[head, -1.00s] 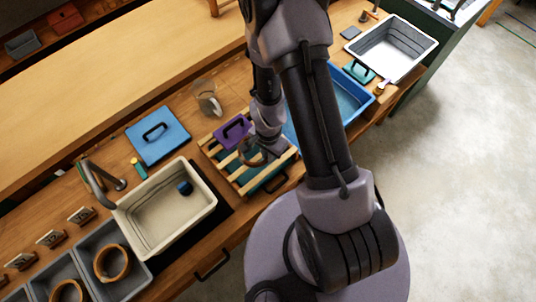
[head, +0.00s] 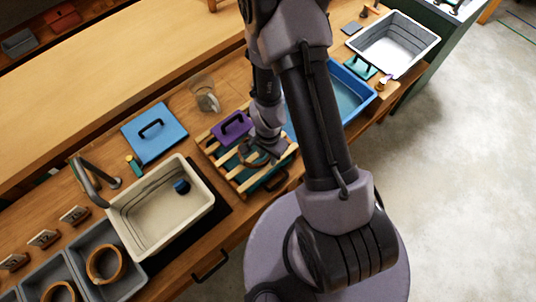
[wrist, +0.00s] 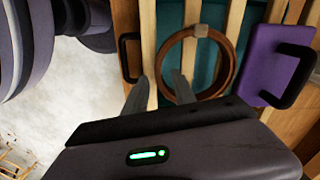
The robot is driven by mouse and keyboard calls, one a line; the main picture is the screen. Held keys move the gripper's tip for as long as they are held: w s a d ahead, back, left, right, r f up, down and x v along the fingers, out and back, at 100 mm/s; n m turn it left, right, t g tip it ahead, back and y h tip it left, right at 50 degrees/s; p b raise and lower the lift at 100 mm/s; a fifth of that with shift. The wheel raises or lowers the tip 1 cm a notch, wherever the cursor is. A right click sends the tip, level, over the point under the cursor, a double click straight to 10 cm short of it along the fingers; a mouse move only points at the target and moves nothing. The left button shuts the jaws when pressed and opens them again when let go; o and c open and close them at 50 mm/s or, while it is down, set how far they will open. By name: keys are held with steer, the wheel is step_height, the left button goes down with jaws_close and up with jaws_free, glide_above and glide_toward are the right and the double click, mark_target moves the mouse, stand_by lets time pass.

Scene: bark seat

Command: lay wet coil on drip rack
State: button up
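The brown ring-shaped coil (wrist: 231,68), with a pale tie at its top, shows over the pale wooden slats of the drip rack (wrist: 148,35) in the wrist view. In the head view my arm partly hides the coil (head: 243,152) over the rack (head: 212,156). My gripper (wrist: 160,78) has its two fingers apart, with the near side of the coil showing between and just beyond the tips. I cannot tell whether the coil rests fully on the slats. Teal shows beneath the slats.
A purple block with a black handle (head: 231,127) sits on the rack beside the coil. A cream basin (head: 150,235), a blue lidded board (head: 154,132), a glass jug (head: 205,95) and a blue tub (head: 350,92) stand around it. Grey bins (head: 78,262) hold other coils.

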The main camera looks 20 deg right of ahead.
step_height(320, 180, up, 35)
steer(key=w+a+n+t+p, duration=0.3)
steer(key=p, duration=0.9)
steer(key=s+a+r+n+t+y, duration=0.1)
steer(key=s+r+n, duration=0.1)
steer(key=s+r, duration=0.5)
steer(key=s+a+r+n+t+y, duration=0.1)
steer(key=s+a+r+n+t, duration=0.1)
steer(key=s+r, duration=0.5)
step_height(320, 180, down, 21)
steer(key=w+b, duration=0.1)
steer(key=b, duration=2.2)
steer(key=shift+w+f+b, duration=0.15)
steer(key=shift+w+b, duration=0.1)
steer(key=shift+b, duration=0.05)
